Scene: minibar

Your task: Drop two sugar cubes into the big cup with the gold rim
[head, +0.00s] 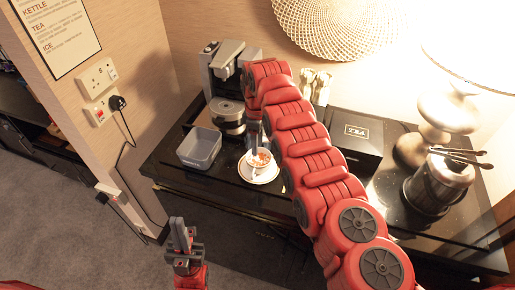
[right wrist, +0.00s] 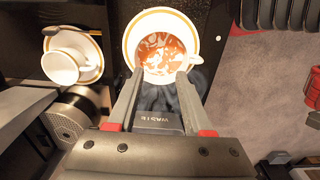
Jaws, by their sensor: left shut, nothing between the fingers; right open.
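The big white cup with the gold rim (head: 260,158) stands upright on a white saucer (head: 264,179) near the counter's front edge. In the right wrist view the cup (right wrist: 163,48) shows reddish-brown contents with pale patches; I cannot tell whether these are sugar cubes. My right gripper (right wrist: 159,72) is open, with its fingertips at the cup's near rim and nothing seen between them. In the head view its fingers are mostly hidden behind my red arm. My left gripper (head: 184,238) is shut and empty, low in front of the counter. No separate sugar cube is clearly visible.
A grey bin (head: 200,148) stands left of the cup, with the coffee machine (head: 229,65) behind. A smaller cup (right wrist: 62,64) shows in the right wrist view. A black TEA box (head: 357,133), a lamp (head: 446,110) and a metal bucket with tongs (head: 437,187) stand to the right.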

